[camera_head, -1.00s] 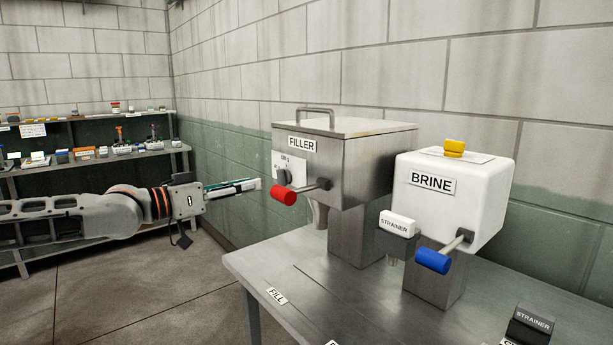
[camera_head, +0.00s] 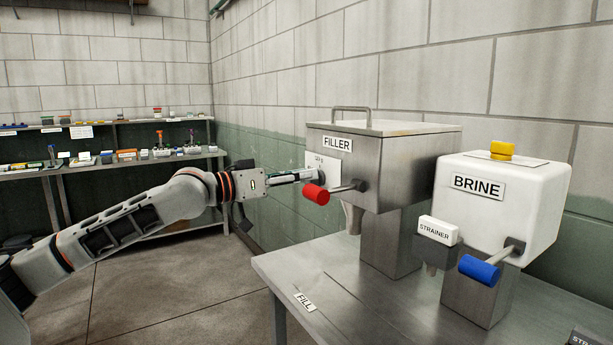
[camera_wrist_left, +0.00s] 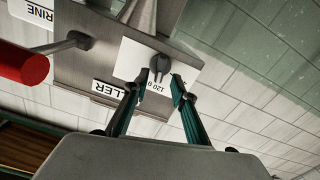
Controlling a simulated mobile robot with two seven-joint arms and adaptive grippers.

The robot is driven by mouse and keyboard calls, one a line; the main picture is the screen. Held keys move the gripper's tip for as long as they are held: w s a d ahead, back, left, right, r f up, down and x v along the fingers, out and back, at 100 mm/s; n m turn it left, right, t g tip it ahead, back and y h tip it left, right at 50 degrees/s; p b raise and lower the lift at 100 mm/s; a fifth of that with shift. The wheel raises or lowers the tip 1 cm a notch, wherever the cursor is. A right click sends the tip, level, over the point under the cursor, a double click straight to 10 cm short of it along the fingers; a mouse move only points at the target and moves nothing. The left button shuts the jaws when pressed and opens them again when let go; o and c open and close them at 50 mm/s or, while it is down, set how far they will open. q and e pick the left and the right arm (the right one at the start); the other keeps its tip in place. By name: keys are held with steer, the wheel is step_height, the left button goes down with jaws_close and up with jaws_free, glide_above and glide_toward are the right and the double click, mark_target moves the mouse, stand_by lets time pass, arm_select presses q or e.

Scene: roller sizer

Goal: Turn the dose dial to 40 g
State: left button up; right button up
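The steel filler (camera_head: 372,165) stands on the metal table, with a white dial panel (camera_head: 322,159) on its front. The dose dial (camera_wrist_left: 159,66) is a dark knob on that panel in the left wrist view. A mark that looks like 120 g shows upside down beside it. My left gripper (camera_head: 312,173) is at the panel; it also shows in the left wrist view (camera_wrist_left: 159,79). Its two fingers are apart, with the dial at the gap between their tips. I cannot tell if they touch it. The dial is hidden in the head view. My right gripper is out of view.
The filler's red-handled lever (camera_head: 316,194) sticks out close to my left fingers. A white brine unit (camera_head: 505,200) with a blue lever (camera_head: 480,268) stands to the right. Shelves (camera_head: 110,165) with small items are at the back left.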

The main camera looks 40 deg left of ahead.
arm_select(q)
steer(key=shift+w+d, duration=0.35)
steer(key=shift+w, duration=0.25)
jaws_close()
